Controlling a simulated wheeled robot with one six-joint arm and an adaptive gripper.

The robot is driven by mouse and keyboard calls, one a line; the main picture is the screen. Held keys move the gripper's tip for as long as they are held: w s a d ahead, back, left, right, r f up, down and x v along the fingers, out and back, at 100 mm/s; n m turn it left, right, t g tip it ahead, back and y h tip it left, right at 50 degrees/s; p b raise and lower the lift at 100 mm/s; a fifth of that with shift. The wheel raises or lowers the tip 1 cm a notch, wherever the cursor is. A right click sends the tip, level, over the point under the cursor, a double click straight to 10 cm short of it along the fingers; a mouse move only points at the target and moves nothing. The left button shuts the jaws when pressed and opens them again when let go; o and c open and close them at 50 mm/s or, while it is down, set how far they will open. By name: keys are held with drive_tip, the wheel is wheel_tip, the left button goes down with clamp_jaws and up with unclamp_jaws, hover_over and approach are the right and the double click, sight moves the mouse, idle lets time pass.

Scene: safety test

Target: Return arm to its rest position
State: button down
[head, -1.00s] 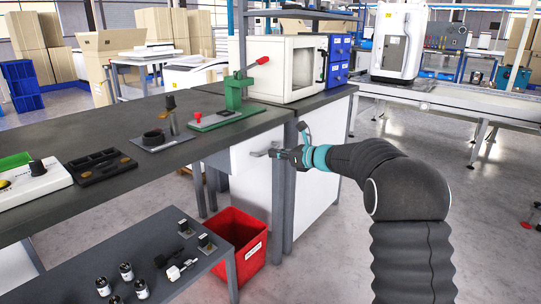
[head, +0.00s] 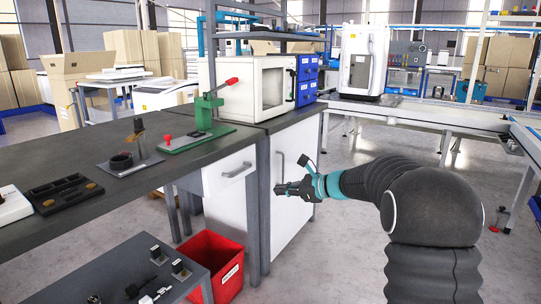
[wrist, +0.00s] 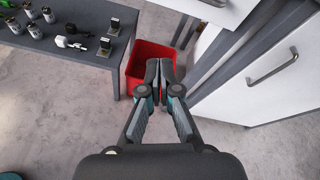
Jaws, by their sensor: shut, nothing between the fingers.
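My gripper (head: 281,189) is in front of the white cabinet door below the bench, with my black-sleeved arm reaching in from the right. In the wrist view my gripper (wrist: 160,68) points down toward the floor with its fingertips together and nothing between them. Behind the fingertips in that view is the red bin (wrist: 137,66), partly hidden by them. The gripper appears apart from the cabinet and the bin.
A grey workbench (head: 105,150) with a green press (head: 203,118) stands at left. A low grey table (head: 196,290) holds small parts. The red bin (head: 228,283) stands on the floor. A cabinet handle (wrist: 272,68) juts out.

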drive_tip(key=s+d+f+n+g+h, duration=0.25)
drive_tip(key=s+f+n, duration=0.2)
drive_tip(key=s, duration=0.35)
drive_tip(key=s+d+f+n+g+h, duration=0.1)
drive_tip(key=s+f+n+g+h, duration=0.2)
drive_tip(key=s+n, duration=0.4)
drive_tip(key=s+d+r+n+t+h, duration=0.1)
drive_tip(key=s+d+n+h, duration=0.1)
drive_tip(key=s, duration=0.7)
drive_tip(key=s+d+r+n+t+h, duration=0.1)
drive_tip(key=s+d+r+n+h, duration=0.1)
drive_tip(key=s, duration=0.8)
drive_tip(key=s+d+r+n+t+h, duration=0.1)
drive_tip(key=s+d+n, duration=0.3)
drive_tip(key=s, duration=0.6)
drive_tip(key=shift+d+r+n+t+h, duration=0.2)
drive_tip(key=shift+r+n+t+h, duration=0.3)
drive_tip(key=shift+h, duration=0.25)
drive_tip(key=shift+f, duration=0.1)
